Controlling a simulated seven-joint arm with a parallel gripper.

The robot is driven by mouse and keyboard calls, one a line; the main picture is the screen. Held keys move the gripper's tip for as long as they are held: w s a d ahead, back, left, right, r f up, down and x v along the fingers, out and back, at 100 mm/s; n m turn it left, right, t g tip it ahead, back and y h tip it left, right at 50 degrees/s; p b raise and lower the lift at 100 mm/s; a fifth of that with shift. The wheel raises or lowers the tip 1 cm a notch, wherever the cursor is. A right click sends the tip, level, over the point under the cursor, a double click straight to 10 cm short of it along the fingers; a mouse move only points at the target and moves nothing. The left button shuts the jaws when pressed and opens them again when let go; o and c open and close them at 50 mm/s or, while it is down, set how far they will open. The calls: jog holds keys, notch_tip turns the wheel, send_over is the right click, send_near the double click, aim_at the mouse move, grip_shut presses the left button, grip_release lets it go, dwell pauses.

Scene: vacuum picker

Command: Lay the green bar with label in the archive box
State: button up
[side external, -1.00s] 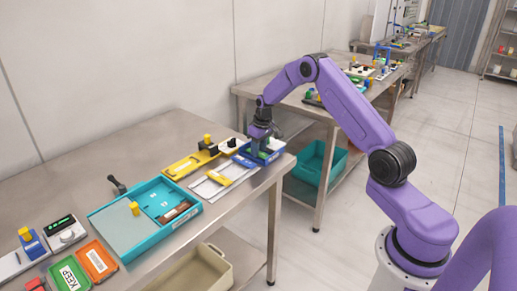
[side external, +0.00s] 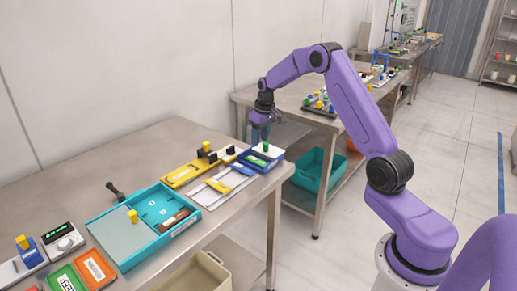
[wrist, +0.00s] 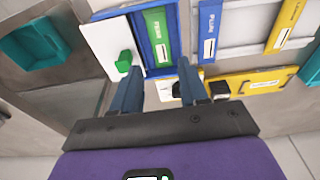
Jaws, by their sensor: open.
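The green bar with a white label (wrist: 157,32) lies inside the blue box (wrist: 173,73), which I take to be the archive box. The bar also shows in the side external view (side external: 257,162), in the blue box (side external: 276,165) at the table's far right end. A white panel with a green knob (wrist: 103,43) sits beside the bar, over the other side of the box. My gripper (wrist: 160,65) is open and empty, with its fingers apart. In the side external view my gripper (side external: 261,134) is raised above and behind the box, clear of the bar.
A white rack (side external: 208,196) next to the box holds a blue bar (wrist: 209,32) and a yellow bar (wrist: 286,22). A yellow tray (side external: 183,176) lies behind it. A teal tray (side external: 152,247) stands farther left. A teal bin (side external: 313,172) sits below the neighbouring table.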

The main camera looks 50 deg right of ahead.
jog(key=s+a+r+n, duration=0.3)
jog(key=s+a+r, duration=0.3)
jog(key=a, duration=0.6)
jog(key=s+a+r+n, duration=0.3)
jog(key=s+a, duration=0.5)
jog(key=a, duration=0.3)
jog(key=s+a+n+g, duration=0.1)
jog(key=s+a+n, duration=0.3)
jog(key=s, duration=1)
jog(key=s+d+n, duration=0.1)
jog(key=s+n, duration=0.1)
jog(key=s, duration=1.1)
jog(key=shift+s+f+n+g, duration=0.3)
jog(key=shift+s, duration=0.1)
jog(key=shift+d, duration=0.1)
